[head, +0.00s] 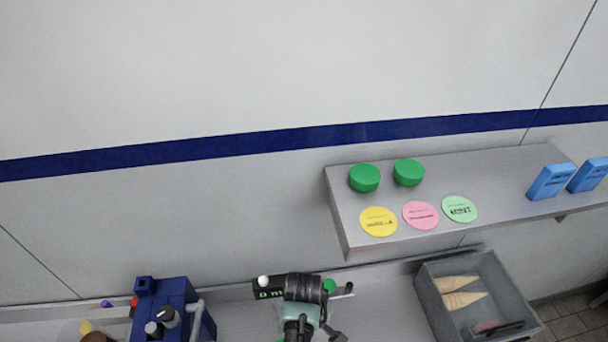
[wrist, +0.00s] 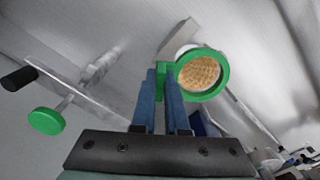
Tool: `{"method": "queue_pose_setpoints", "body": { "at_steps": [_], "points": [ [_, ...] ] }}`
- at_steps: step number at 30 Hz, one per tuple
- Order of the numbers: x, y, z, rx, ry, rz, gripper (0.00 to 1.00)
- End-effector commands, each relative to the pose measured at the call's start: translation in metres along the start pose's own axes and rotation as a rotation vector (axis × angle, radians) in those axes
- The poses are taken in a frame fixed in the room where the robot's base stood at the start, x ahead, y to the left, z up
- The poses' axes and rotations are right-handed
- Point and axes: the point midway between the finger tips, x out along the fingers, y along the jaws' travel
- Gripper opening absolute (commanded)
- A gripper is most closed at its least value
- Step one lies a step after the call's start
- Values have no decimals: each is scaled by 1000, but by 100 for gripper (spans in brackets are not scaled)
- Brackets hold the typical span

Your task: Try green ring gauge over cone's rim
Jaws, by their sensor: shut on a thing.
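In the wrist view my gripper (wrist: 163,88) has its two blue fingers closed on the small block of the green ring gauge (wrist: 224,84). The ring is held out to the right of the fingertips. A round tan waffle-patterned face of the cone (wrist: 199,71) fills the ring's opening. I cannot tell whether the ring is around the rim or only in front of it. A pale curved edge shows behind the ring's upper left. In the head view my arm covers the ring and cone.
A grey bin (head: 431,308) at the lower right holds cones (head: 462,299). A blue machine (head: 165,296) stands at the lower left. A shelf (head: 480,185) carries green lids, coloured discs and blue boxes. A green disc on a rod (wrist: 46,121) is left of my fingers.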

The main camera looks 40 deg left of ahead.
Motion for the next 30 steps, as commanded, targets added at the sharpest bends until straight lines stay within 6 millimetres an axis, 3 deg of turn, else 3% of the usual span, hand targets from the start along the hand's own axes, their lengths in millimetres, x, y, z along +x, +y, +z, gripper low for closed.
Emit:
{"method": "queue_pose_setpoints", "body": {
  "at_steps": [16, 30],
  "points": [
    [8, 0, 0, 0, 0, 0, 0],
    [-1, 0, 0, 0, -1, -1, 0]
  ]
}}
